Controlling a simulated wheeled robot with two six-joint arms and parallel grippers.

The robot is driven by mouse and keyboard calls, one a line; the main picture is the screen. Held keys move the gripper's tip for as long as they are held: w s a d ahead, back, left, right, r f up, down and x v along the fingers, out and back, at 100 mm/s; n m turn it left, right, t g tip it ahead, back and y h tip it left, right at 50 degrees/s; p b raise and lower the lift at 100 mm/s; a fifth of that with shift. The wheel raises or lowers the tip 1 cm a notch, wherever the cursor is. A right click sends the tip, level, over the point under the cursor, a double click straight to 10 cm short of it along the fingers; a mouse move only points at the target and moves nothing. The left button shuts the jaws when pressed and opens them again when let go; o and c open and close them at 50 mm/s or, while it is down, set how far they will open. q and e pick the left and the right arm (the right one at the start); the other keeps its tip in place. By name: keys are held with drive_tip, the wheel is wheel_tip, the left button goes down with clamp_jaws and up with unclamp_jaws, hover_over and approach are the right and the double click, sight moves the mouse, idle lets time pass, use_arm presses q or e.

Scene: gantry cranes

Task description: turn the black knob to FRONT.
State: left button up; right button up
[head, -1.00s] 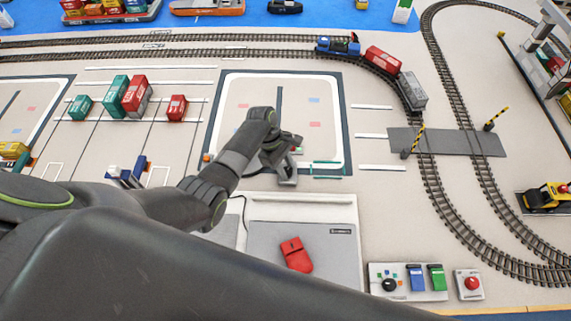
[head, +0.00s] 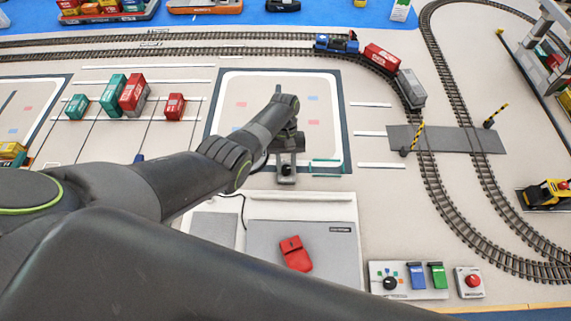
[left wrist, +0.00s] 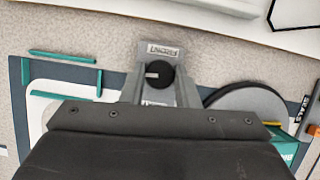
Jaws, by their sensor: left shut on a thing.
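The black knob (head: 286,169) sits on a small grey housing (head: 287,178) at the front edge of the middle marked yard. In the left wrist view the black knob (left wrist: 162,75) is round, with a white mark on its left side. Small labels lie above and below it; I cannot read them surely. My left gripper (head: 287,158) reaches down to it from the far side. Its grey fingers show on either side of the knob in the left wrist view, shut on it. My right gripper is not in view.
A control panel (head: 408,268) with another black dial and blue and green switches stands front right, beside a red button box (head: 470,282). A red object (head: 295,254) lies on a grey pad. A green container (left wrist: 290,150) and a grey disc (left wrist: 248,103) are close to my gripper.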

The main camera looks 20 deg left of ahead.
use_arm(q)
drive_tip(key=m+y, duration=0.1)
drive_tip(key=m, duration=0.1)
drive_tip(key=shift+w+d+m, duration=0.1)
drive_tip(key=shift+d+m, duration=0.05)
drive_tip(key=shift+m, duration=0.25)
drive_tip(key=m+y, duration=0.1)
drive_tip(key=m, duration=0.1)
drive_tip(key=shift+m, duration=0.4)
drive_tip(key=m+y, duration=0.1)
drive_tip(key=m, duration=0.1)
drive_tip(key=m+p, duration=0.1)
drive_tip(key=m, duration=0.1)
drive_tip(key=shift+d+r+y, duration=0.1)
drive_tip(key=shift+d+y, duration=0.05)
drive_tip(key=shift+y, duration=0.25)
drive_tip(key=m+t+y+p, duration=0.1)
drive_tip(key=m+p, duration=0.1)
drive_tip(key=m, duration=0.3)
drive_tip(key=shift+d, duration=0.1)
drive_tip(key=m+t+p, duration=0.1)
drive_tip(key=m, duration=0.1)
drive_tip(key=m+t+y+p, duration=0.1)
drive_tip(key=m, duration=0.1)
drive_tip(key=shift+s+p, duration=0.2)
drive_tip(key=shift+p, duration=0.1)
drive_tip(key=shift+m, duration=0.3)
drive_tip(key=o, duration=1)
drive_tip(key=shift+c, duration=0.2)
